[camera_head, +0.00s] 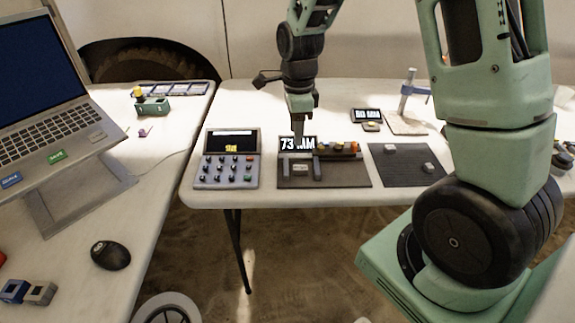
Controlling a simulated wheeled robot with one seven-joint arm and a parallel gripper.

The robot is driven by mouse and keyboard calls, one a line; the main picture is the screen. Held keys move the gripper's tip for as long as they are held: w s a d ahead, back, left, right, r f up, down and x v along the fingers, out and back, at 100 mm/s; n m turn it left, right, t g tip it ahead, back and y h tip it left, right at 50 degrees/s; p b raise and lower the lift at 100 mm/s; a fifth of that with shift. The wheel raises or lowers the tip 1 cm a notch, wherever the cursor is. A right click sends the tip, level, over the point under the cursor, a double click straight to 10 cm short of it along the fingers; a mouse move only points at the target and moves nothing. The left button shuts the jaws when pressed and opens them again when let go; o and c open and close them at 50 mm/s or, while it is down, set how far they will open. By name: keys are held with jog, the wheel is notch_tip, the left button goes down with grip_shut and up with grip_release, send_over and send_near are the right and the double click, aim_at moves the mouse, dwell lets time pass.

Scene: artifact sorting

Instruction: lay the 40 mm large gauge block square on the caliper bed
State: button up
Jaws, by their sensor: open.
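The caliper (345,181) is a dark flat bed with a raised bar at its back, on the middle table; its display reads "73 MM". Small yellow and orange parts sit along the bar. A small pale patch (300,168) shows at the left of the bed; I cannot tell whether it is a label or a block. My gripper (300,128) points down, open, in front of the display's top.
A keypad console (227,175) stands left of the caliper. A small display (366,115) and a stand with a blue arm (408,105) are behind the mat. A laptop (45,90) and mouse (110,255) occupy the left table. Bare table lies behind the console.

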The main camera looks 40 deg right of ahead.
jog(key=s+a+r+n, duration=0.2)
jog(key=s+a+n, duration=0.3)
jog(key=a+n, duration=0.25)
jog(key=s+a+r+n, duration=0.3)
jog(key=s+a+n, duration=0.1)
jog(key=a+n, duration=0.35)
jog(key=s+a+r+n, duration=0.1)
jog(key=s+a+n, duration=0.2)
jog(key=s+n, duration=0.4)
jog(key=s+a+r+n, duration=0.1)
jog(key=s+a+n, duration=0.3)
jog(key=s+n, duration=0.4)
jog(key=shift+a+n, duration=0.3)
jog(key=shift+n, duration=0.2)
jog(key=shift+w, duration=0.1)
notch_tip(320, 180, up, 4)
jog(key=p, duration=0.4)
